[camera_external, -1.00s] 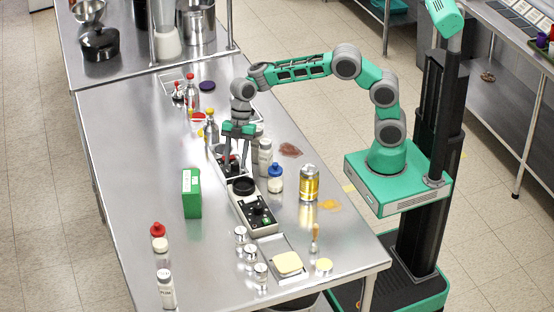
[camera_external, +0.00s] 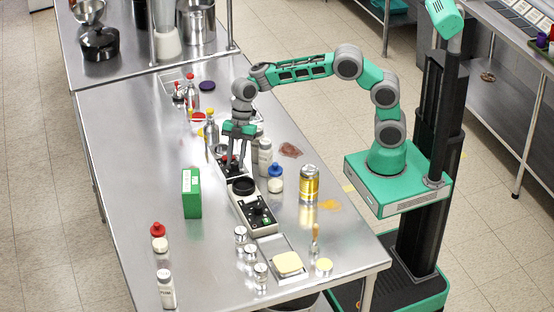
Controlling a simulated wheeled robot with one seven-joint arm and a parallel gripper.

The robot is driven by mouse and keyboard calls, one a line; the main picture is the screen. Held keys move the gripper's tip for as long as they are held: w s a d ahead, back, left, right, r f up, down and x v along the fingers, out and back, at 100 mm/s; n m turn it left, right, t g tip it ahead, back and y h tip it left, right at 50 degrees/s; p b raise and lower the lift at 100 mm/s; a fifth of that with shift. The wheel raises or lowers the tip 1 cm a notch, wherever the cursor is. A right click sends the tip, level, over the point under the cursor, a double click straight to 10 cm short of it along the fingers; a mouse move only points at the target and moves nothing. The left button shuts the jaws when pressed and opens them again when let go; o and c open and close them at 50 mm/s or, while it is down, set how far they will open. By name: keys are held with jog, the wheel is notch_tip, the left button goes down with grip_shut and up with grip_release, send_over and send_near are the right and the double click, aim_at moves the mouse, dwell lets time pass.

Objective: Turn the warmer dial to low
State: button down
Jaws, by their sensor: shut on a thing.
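My gripper (camera_external: 232,166) points down over a light-framed unit with a dark panel (camera_external: 231,172), at the far end of the row on the steel table. It is shut on a small part on top of this unit, which looks like the warmer dial. The fingers hide most of the dial, so its pointer and setting cannot be read. A second unit with a black round plate (camera_external: 243,187) and a black control panel (camera_external: 260,214) stands just in front, nearer the camera. My gripper is apart from that panel.
White-bodied shakers (camera_external: 265,157) and a blue-capped jar (camera_external: 276,178) stand close right of my gripper. A green box (camera_external: 191,193) stands to the left, and bottles (camera_external: 211,130) stand behind. A gold can (camera_external: 309,184) is farther right.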

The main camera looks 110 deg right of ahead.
jog(key=shift+a+f+m+t+h+b, duration=0.15)
jog(key=shift+m+t+h+b, duration=0.25)
jog(key=shift+m+b, duration=0.75)
jog(key=m+h+b, duration=0.1)
jog(key=m+b, duration=0.1)
jog(key=m, duration=0.1)
jog(key=shift+a+m+t, duration=0.1)
jog(key=shift+m+t, duration=0.2)
jog(key=shift+m, duration=0.05)
jog(key=m+h+b, duration=0.1)
jog(key=m, duration=0.2)
jog(key=shift+a+m+h+b, duration=0.1)
jog(key=shift+m+h+b, duration=0.2)
jog(key=shift+r+m+h, duration=0.2)
jog(key=shift+m+h, duration=0.5)
jog(key=shift+m, duration=1.1)
jog(key=c, duration=1.1)
grip_release()
jog(key=shift+c, duration=0.2)
jog(key=v, duration=0.7)
jog(key=shift+r+b, duration=0.3)
jog(key=shift+r, duration=0.05)
